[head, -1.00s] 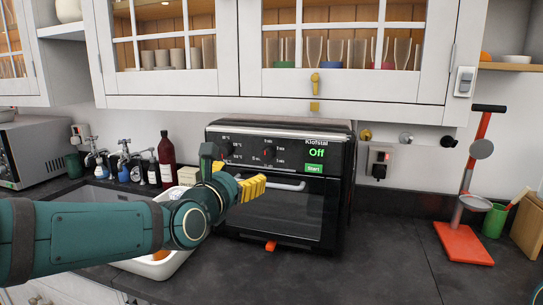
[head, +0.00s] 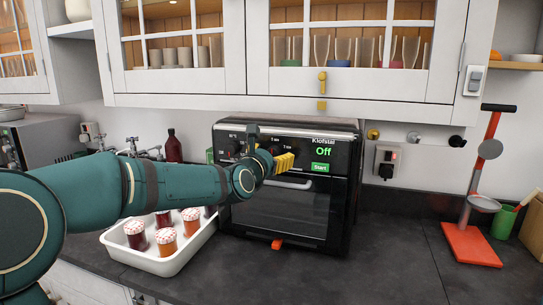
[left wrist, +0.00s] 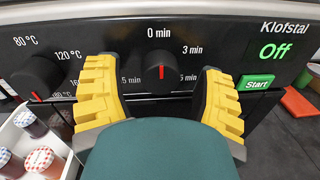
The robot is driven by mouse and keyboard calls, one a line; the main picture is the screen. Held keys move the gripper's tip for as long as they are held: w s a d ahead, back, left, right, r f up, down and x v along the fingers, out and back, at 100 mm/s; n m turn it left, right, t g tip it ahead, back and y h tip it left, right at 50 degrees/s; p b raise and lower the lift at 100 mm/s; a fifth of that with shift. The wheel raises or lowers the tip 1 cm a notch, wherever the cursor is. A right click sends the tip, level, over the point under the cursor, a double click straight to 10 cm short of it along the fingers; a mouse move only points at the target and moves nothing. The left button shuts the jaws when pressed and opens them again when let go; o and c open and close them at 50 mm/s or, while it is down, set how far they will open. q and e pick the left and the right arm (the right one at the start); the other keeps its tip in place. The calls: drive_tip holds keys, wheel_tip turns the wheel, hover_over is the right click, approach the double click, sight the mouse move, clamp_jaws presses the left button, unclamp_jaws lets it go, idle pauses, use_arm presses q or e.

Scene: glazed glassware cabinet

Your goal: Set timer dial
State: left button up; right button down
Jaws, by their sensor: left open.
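My left gripper (left wrist: 156,70) is open, with one yellow finger on each side of the dial. I cannot tell whether the fingers touch it. In the head view my left gripper (head: 284,162) is in front of the oven (head: 285,208) and hides most of the dial. The display (left wrist: 275,51) reads "Off", above the green Start button (left wrist: 257,82). My right gripper is not in view.
A temperature dial (left wrist: 38,77) sits left of the timer dial. A white tray (head: 150,262) with several lidded jars stands left of the oven. Cabinets (head: 345,84) hang above. A red stand (head: 470,244) is at right; the counter before it is clear.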

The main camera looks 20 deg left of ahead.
use_arm(q)
drive_tip(key=shift+w, duration=0.1)
clamp_jaws()
